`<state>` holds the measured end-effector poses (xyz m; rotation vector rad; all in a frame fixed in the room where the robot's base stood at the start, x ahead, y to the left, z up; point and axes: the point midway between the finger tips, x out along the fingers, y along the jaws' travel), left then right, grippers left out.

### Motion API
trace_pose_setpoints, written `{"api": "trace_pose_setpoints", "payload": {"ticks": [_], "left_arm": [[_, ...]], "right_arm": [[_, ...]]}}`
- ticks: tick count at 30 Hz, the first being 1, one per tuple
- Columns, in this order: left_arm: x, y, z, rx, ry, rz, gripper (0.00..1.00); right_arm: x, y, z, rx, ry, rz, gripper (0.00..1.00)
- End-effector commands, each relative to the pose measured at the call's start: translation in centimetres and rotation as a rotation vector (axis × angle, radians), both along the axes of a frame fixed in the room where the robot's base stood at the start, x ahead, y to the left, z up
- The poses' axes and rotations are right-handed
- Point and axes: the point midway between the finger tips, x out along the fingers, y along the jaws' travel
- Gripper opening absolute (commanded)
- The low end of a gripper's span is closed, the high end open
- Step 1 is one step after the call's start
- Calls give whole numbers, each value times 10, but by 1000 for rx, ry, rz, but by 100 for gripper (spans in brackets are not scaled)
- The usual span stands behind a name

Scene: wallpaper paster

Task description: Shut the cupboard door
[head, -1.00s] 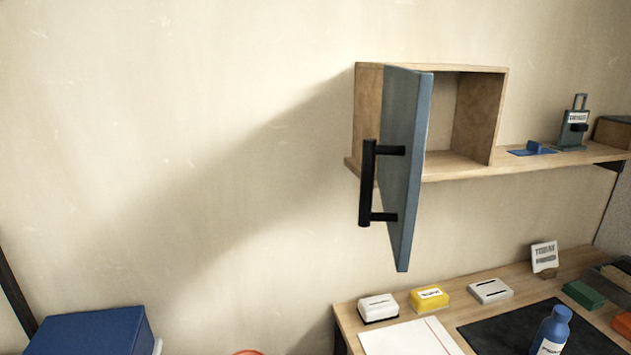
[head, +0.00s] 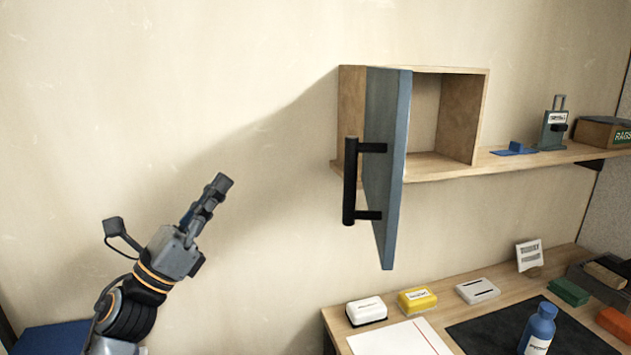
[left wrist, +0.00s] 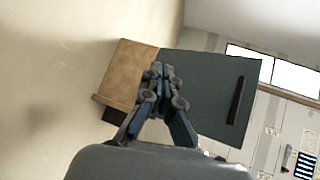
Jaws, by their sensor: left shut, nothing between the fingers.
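The wooden cupboard (head: 460,118) sits on a wall shelf, with its blue-grey door (head: 388,160) swung wide open toward me. The door carries a black bar handle (head: 350,181) on its left-facing side. My left gripper (head: 222,183) is left of the door, apart from it, shut and empty, pointing up and right. In the left wrist view the shut fingertips (left wrist: 164,72) overlap the view of the door (left wrist: 215,75), with its handle (left wrist: 236,100) to the right and the cupboard's wooden side (left wrist: 122,72) to the left. My right gripper is not seen.
The shelf (head: 555,158) runs right, bearing a blue piece (head: 514,149), a grey device (head: 554,130) and a box (head: 603,134). Below is a desk (head: 335,325) with small boxes, a dark mat and a blue bottle (head: 539,329). Bare wall lies between gripper and door.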

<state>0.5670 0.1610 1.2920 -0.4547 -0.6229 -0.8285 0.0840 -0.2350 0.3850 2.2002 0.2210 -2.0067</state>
Motion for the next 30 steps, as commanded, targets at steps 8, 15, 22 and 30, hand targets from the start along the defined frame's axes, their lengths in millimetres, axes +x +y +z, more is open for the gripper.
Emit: {"api": "trace_pose_setpoints", "payload": {"ticks": [8,15,22,30], "left_arm": [[-43,-36,54,758,-827,116,0],[-54,-25,50,1100,-1219,132,0],[-55,-35,49,1143,-1274,123,0],[-52,-90,53,1137,-1272,121,0]], "right_arm": [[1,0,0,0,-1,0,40],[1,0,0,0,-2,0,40],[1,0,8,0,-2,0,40],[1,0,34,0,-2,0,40]]}}
